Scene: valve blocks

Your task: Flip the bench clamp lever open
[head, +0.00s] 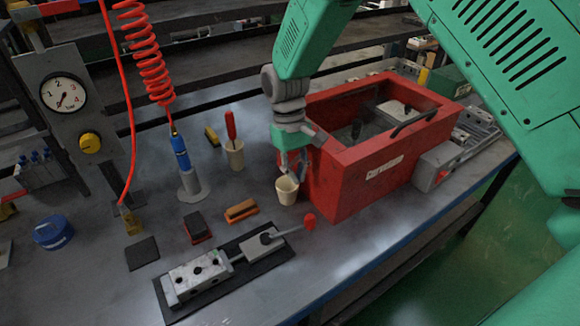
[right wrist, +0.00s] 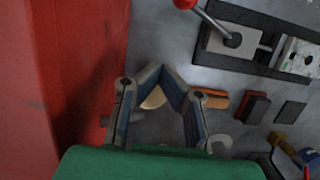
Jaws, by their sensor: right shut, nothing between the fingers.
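The bench clamp (head: 262,243) sits on a dark base plate at the front of the bench, beside a valve block (head: 199,274). Its lever ends in a red ball knob (head: 309,220) and points right, at a low angle. In the right wrist view the clamp (right wrist: 235,38) is at the top and the knob (right wrist: 185,4) is cut by the top edge. My right gripper (head: 291,174) is shut and empty, above a small cream cup and beside the red toolbox, apart from the lever. Its fingertips (right wrist: 158,70) meet in the wrist view. My left gripper is out of view.
The red toolbox (head: 353,190) stands close to the right of the gripper. The cream cup (head: 286,191) is just below the fingers. An orange block (head: 241,210) and a dark block (head: 197,227) lie behind the clamp. Bare bench lies right of the knob.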

